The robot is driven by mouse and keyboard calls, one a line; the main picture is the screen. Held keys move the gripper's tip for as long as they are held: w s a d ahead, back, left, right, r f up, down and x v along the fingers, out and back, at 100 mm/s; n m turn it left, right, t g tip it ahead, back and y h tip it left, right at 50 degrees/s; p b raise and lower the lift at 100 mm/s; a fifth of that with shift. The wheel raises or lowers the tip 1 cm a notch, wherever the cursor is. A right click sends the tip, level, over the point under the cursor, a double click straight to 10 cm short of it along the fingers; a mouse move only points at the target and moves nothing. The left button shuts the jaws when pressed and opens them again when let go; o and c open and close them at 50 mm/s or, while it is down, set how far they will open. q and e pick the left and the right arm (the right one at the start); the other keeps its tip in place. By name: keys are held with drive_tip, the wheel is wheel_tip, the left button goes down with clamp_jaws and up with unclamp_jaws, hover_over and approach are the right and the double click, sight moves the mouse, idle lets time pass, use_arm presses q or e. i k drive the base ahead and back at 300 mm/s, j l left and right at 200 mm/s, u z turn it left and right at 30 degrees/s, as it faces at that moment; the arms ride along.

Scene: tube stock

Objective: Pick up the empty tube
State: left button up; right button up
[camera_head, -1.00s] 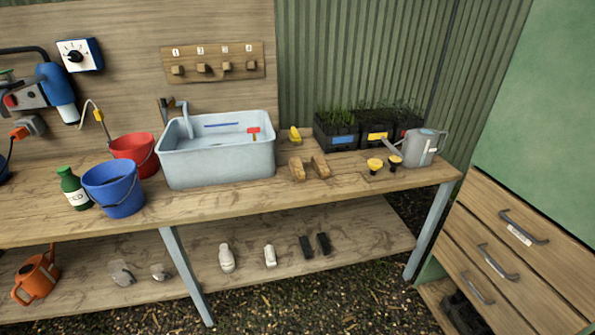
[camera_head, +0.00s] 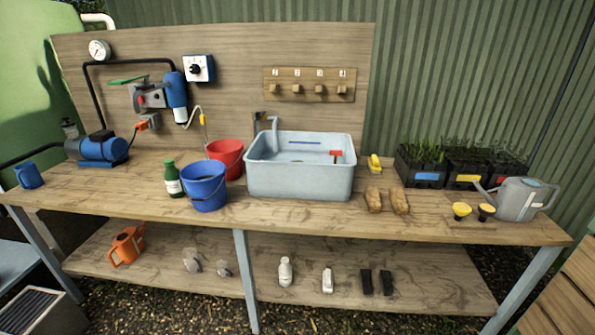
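No gripper of mine is in view. I cannot single out an empty tube for certain. Two small dark upright pieces, a left one (camera_head: 366,281) and a right one (camera_head: 386,282), stand side by side on the lower shelf; I cannot tell if they are tubes. At the bench's right back stand black trays of green seedlings, with a blue label (camera_head: 427,176), a yellow label (camera_head: 468,178) and a red label; whether any cell there is empty is too small to tell.
The wooden bench (camera_head: 330,217) holds a grey basin (camera_head: 298,182), a blue bucket (camera_head: 205,189), a red bucket (camera_head: 232,160), a green bottle (camera_head: 172,180) and a grey watering can (camera_head: 522,200). An orange can (camera_head: 127,247) and white bottles stand on the lower shelf (camera_head: 436,290). Drawers are at lower right.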

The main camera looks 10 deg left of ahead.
sight(372, 196)
drive_tip(key=i+l+z, duration=0.15)
drive_tip(key=l, duration=0.3)
drive_tip(key=i+l+z, duration=0.2)
drive_tip(key=l, duration=0.2)
drive_tip(key=i+l+z, duration=0.15)
drive_tip(key=l, duration=0.25)
drive_tip(key=i, duration=0.1)
